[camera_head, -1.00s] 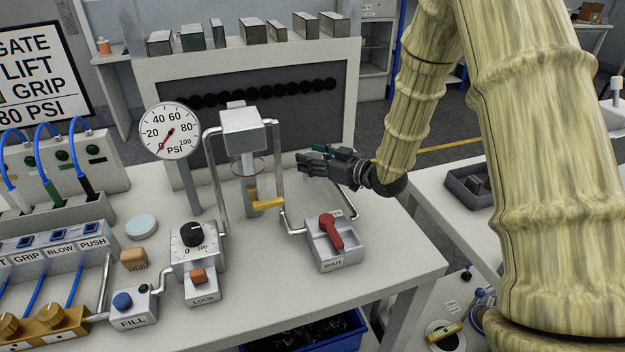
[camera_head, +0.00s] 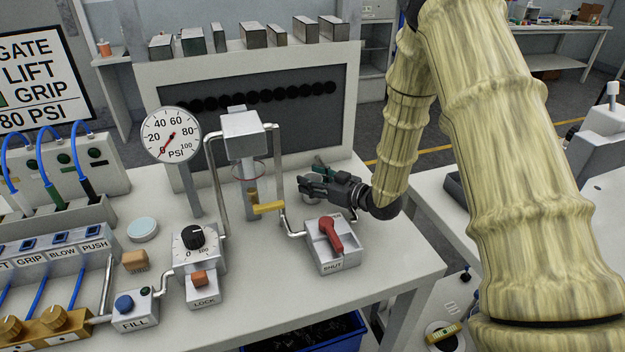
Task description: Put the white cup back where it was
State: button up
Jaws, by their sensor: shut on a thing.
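My gripper (camera_head: 306,187) is low over the bench, right of the glass tube and behind the red-handled valve box. Its dark fingers are closed around a small pale thing, which I take to be the white cup (camera_head: 309,200). Only a sliver of the cup shows below and beside the fingers; the rest is hidden. Whether the cup's base touches the bench cannot be told.
The valve box (camera_head: 335,258) marked SHUT stands just in front of my gripper. A glass tube stand (camera_head: 246,150) with a yellow lever (camera_head: 268,207) is to its left. A pressure gauge (camera_head: 171,134) and a dial box (camera_head: 192,246) stand farther left. Bare bench lies right of the valve box.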

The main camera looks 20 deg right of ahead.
jog(key=shift+f, duration=0.2)
jog(key=o, duration=1.1)
jog(key=shift+r, duration=0.1)
jog(key=shift+r, duration=0.1)
jog(key=b+v, duration=0.2)
jog(key=v, duration=1)
